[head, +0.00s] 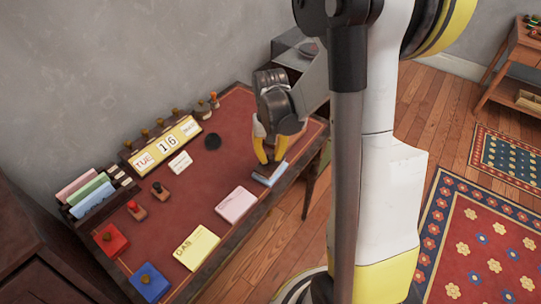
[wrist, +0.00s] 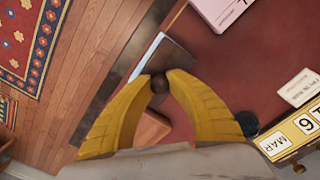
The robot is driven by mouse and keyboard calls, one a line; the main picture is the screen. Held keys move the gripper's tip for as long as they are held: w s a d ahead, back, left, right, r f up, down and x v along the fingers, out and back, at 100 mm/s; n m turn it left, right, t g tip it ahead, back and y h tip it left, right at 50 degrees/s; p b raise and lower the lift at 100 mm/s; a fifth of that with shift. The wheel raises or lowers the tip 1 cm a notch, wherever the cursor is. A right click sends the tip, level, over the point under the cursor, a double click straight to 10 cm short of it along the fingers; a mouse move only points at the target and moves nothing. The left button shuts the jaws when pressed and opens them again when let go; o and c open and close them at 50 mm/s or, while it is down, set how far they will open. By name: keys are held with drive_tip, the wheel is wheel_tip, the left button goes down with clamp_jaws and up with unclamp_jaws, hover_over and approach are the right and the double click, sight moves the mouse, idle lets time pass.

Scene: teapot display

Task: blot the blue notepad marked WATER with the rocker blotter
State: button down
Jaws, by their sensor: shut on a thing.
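The blue notepad (head: 278,173) lies near the right edge of the red desk top in the head view, partly behind my fingertips; no WATER lettering is readable. In the wrist view it seems to show as a pale blue strip (wrist: 147,56) beside a dark, shaded area. My gripper (head: 268,160) points down over the pad. Its yellow fingers are shut on a small dark round knob (wrist: 158,83), which looks like the handle of the rocker blotter. The blotter's body is mostly hidden, and I cannot tell whether it touches the pad.
A pink pad (head: 236,205) and a yellow pad (head: 196,247) lie in line toward the front. Red (head: 111,238) and blue (head: 149,282) ink pads, stamps and a calendar (head: 167,143) stand to the left. The desk's middle is mostly clear.

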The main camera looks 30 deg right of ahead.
drive_tip(key=shift+r, duration=0.1)
drive_tip(key=shift+r+p, duration=2.65)
drive_tip(key=shift+r, duration=0.8)
drive_tip(key=shift+w, duration=0.1)
drive_tip(key=w+a+f+n, duration=0.1)
drive_tip(key=a+n, duration=0.3)
drive_tip(key=a, duration=0.9)
drive_tip(key=shift+w+a+f, duration=0.2)
drive_tip(key=shift+w+f, duration=0.1)
drive_tip(key=shift+w, duration=0.35)
